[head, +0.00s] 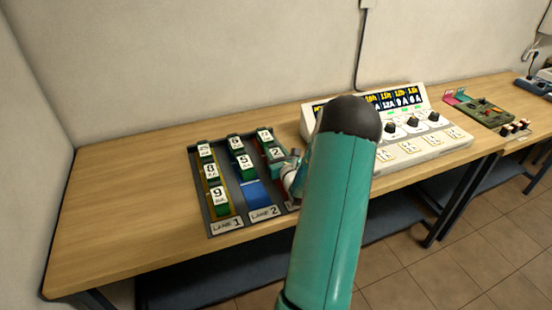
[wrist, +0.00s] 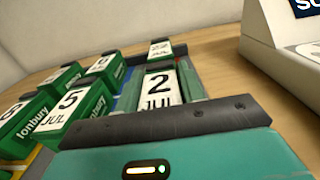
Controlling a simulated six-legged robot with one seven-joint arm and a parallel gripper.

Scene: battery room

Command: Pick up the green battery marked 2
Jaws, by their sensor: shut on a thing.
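The green battery marked 2 (wrist: 162,88) shows its white label, with JUL under the number, in the middle of the wrist view. In the head view it (head: 277,153) is in the right-hand, red lane of the dark rack (head: 225,229). My gripper (head: 286,163) is shut on this battery, with its jaws at the battery's sides. In the wrist view my gripper (wrist: 160,97) partly hides the battery's near end. Whether the battery is clear of the lane floor I cannot tell. Another battery (wrist: 160,49) stands behind it.
Lane 1 holds several batteries, one marked 9 (head: 218,197). Lane 2 holds a battery marked 5 (head: 243,164) and one behind it; its blue front (head: 257,194) is empty. A white charger console (head: 430,142) stands to the right. The wooden table (head: 110,220) is clear at left.

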